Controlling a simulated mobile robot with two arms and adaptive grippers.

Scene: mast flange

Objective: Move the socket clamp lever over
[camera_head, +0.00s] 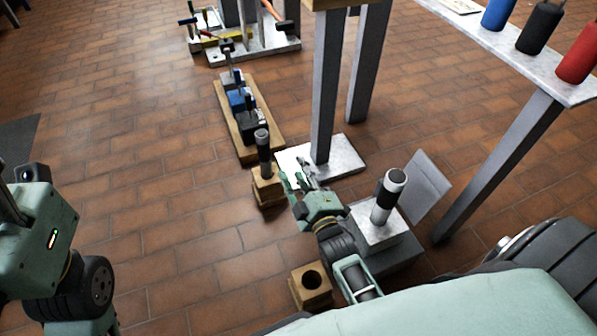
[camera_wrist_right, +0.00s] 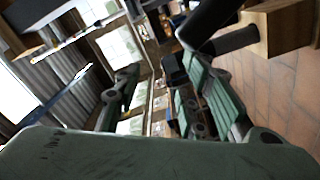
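My right gripper (camera_head: 299,178) reaches forward at the middle of the head view, just right of a wooden block (camera_head: 268,188) holding an upright dark post with a grey top (camera_head: 262,140). In the right wrist view its two fingers (camera_wrist_right: 160,85) are apart with nothing held between them. In that view a dark cylinder (camera_wrist_right: 212,18) and a wooden block (camera_wrist_right: 285,28) lie close beside the right-hand finger. I cannot clearly make out the socket clamp lever. My left arm shows at the left edge, but its gripper is outside the view.
A metal post with a black collar (camera_head: 388,195) stands right of my right wrist. A wooden block with a round hole (camera_head: 310,283) is below. A wooden board with blue and black parts (camera_head: 243,115) lies behind.

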